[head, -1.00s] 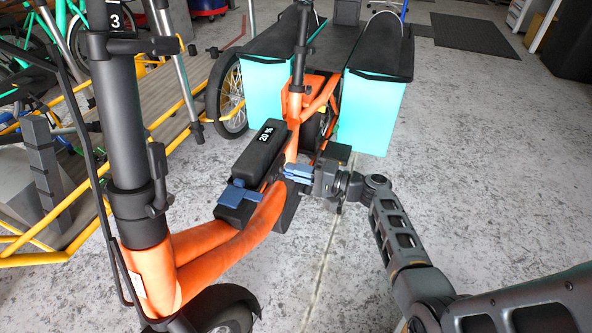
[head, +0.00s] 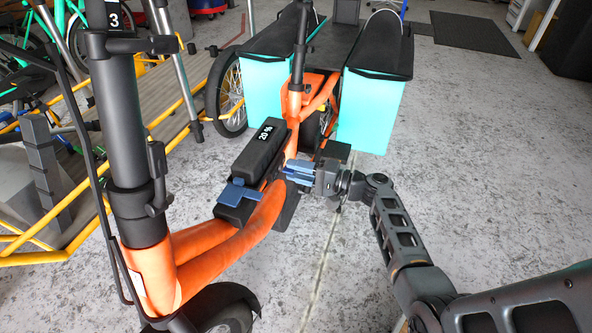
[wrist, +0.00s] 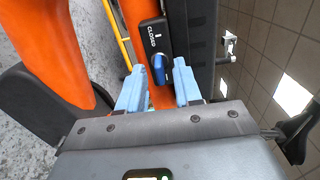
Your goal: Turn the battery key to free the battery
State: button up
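The battery (head: 262,152) is a long black block marked "20 %", seated along the orange frame of the cargo bike (head: 200,250). In the wrist view a blue key (wrist: 159,70) sits in a black lock plate (wrist: 153,36) that reads "CLOSED". My gripper (wrist: 160,64) is open, with one pale blue finger on each side of the key. A gap shows on the right; contact on the left cannot be told. In the head view my gripper (head: 290,170) is at the frame's right side beside the battery, and the key is not made out there.
A blue part (head: 238,193) sits at the battery's near end. Turquoise panniers (head: 368,110) hang at the bike's far end. A yellow-railed wooden cargo bed (head: 60,190) stands on the left. The concrete floor on the right (head: 480,170) is clear.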

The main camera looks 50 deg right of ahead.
jog(key=v, duration=0.7)
jog(key=shift+s+p, duration=0.2)
jog(key=shift+p, duration=0.2)
